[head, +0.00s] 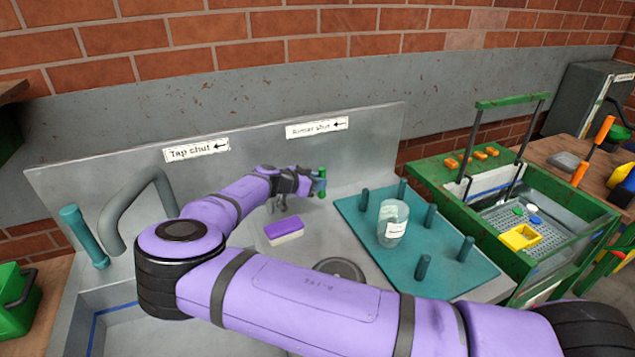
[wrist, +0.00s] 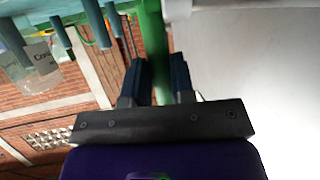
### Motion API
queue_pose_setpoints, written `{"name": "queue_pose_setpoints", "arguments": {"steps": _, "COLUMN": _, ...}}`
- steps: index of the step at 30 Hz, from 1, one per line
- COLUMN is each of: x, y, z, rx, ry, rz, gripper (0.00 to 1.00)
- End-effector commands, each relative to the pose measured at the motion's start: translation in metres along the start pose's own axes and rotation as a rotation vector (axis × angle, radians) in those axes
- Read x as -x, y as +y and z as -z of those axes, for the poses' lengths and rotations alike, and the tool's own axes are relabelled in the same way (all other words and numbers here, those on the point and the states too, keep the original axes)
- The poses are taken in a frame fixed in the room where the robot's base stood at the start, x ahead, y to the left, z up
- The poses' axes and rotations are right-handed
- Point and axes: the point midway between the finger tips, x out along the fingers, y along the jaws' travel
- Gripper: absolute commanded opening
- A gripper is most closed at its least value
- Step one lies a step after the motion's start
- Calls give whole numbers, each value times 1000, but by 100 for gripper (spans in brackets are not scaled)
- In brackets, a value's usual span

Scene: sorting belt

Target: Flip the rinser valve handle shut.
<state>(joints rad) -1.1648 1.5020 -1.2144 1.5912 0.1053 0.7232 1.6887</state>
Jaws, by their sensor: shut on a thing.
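The rinser valve handle (head: 322,174) is a small green upright bar at the back of the sink, below the sign "Rinser shut" (head: 317,127), whose arrow points left. My gripper (head: 309,181) reaches it from the left and is shut on it. In the wrist view the green handle (wrist: 152,40) runs between the two dark fingers of my gripper (wrist: 158,70). My fingers and wrist hide part of the valve body in the head view.
A purple-and-white sponge (head: 284,231) lies below my forearm. To the right, a teal peg mat (head: 444,272) holds a labelled glass jar (head: 392,222). A green-framed machine (head: 449,190) stands further right. A tap spout (head: 112,225) and teal tap handle (head: 84,236) are at left.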

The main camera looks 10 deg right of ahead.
Motion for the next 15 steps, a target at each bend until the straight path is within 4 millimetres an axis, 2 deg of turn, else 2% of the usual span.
{"name": "queue_pose_setpoints", "arguments": {"steps": 3, "x": 0, "y": 0, "z": 0, "rx": 2, "ry": 0, "rz": 2, "gripper": 0}}
{"name": "queue_pose_setpoints", "arguments": {"steps": 4, "x": 0, "y": 0, "z": 0, "rx": 2, "ry": 0, "rz": 2, "gripper": 25}}
{"name": "queue_pose_setpoints", "arguments": {"steps": 7, "x": 0, "y": 0, "z": 0, "rx": 2, "ry": -1, "rz": 2, "gripper": 48}}
{"name": "queue_pose_setpoints", "arguments": {"steps": 15, "x": 0, "y": 0, "z": 0, "rx": 1, "ry": -1, "rz": 1, "gripper": 48}}
